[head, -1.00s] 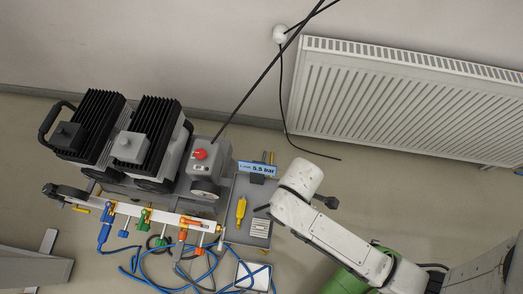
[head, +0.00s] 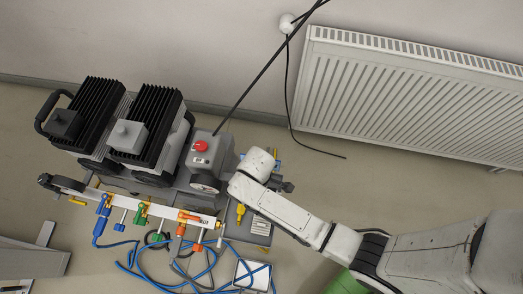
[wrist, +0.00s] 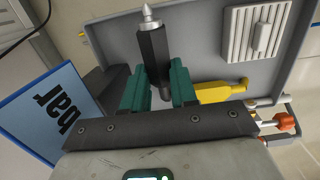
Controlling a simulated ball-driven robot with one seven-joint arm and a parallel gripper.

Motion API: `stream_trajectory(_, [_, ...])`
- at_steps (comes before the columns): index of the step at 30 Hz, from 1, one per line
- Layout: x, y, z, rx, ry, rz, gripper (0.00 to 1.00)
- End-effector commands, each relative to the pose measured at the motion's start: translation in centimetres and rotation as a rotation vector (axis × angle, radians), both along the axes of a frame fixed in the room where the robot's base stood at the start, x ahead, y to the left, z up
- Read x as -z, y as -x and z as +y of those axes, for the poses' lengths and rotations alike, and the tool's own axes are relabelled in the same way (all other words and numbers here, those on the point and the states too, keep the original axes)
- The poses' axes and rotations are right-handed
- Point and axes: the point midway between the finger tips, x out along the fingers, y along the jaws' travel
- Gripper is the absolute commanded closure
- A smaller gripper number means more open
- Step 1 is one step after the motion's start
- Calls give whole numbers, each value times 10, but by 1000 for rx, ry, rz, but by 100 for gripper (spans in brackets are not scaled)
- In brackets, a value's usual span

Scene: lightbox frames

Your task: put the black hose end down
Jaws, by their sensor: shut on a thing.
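The black hose end (wrist: 153,50) shows in the wrist view as a dark, angular body with a pointed silver tip. My gripper (wrist: 160,82) has its two green fingers shut on it, with the tip pointing away from the palm. Behind it in the wrist view lies a grey tray (wrist: 205,38). I cannot tell whether the hose end touches the tray. In the head view my white arm covers part of the tray beside the machine, and the fingers and hose end are hidden.
A yellow tool (wrist: 222,91) and a white slotted plate (wrist: 258,33) are on the tray. A blue "bar" sign (wrist: 42,115) stands close on the left in the wrist view. The machine's grey box with a red knob (head: 200,146) is left of my arm. Blue hoses (head: 190,272) lie below.

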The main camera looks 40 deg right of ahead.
Motion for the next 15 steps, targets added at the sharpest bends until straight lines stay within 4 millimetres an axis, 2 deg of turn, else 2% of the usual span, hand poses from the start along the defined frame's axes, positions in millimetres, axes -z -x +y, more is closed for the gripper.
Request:
stream_trajectory(2, [6, -1, 0, 0, 0, -2, 100])
stream_trajectory(15, [11, 0, 0, 0, 0, -1, 100])
